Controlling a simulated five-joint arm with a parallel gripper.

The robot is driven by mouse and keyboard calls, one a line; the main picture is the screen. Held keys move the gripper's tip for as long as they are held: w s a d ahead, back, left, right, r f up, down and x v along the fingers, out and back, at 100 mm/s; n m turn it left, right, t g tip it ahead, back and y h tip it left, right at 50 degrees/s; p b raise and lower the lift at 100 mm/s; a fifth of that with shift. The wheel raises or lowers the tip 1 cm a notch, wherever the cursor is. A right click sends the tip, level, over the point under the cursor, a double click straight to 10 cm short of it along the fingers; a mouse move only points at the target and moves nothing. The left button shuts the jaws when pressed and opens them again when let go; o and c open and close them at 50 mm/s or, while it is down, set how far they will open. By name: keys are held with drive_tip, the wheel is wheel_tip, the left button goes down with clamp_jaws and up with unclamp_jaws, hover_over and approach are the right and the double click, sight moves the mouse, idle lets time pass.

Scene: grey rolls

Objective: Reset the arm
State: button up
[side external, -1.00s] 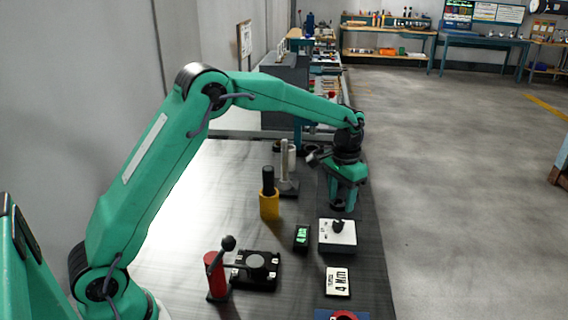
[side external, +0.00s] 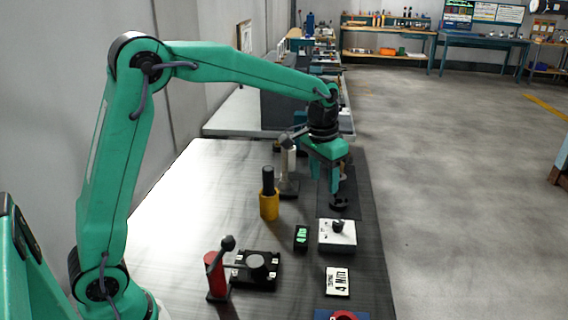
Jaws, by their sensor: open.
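My gripper (side external: 338,203) points down over the far right part of the dark table (side external: 190,215), just behind the white box with a black knob (side external: 337,235). Its jaws are open, and I see nothing held between them. My green arm is bent high at the elbow on the left and reaches across to the right.
A yellow holder with a black handle (side external: 269,205) stands left of my gripper. A grey post (side external: 289,170) stands behind it.

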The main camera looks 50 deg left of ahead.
drive_tip(key=s+a+r+t, duration=0.1)
drive_tip(key=s+r, duration=0.2)
drive_tip(key=s, duration=0.3)
drive_tip(key=s+a+r+t, duration=0.1)
drive_tip(key=s+r, duration=0.3)
drive_tip(key=s, duration=0.3)
drive_tip(key=s+f+n+t, duration=0.1)
drive_tip(key=s+f+t, duration=0.1)
drive_tip(key=s, duration=1.1)
drive_tip(key=shift+s+a, duration=0.15)
drive_tip(key=shift+a, duration=0.1)
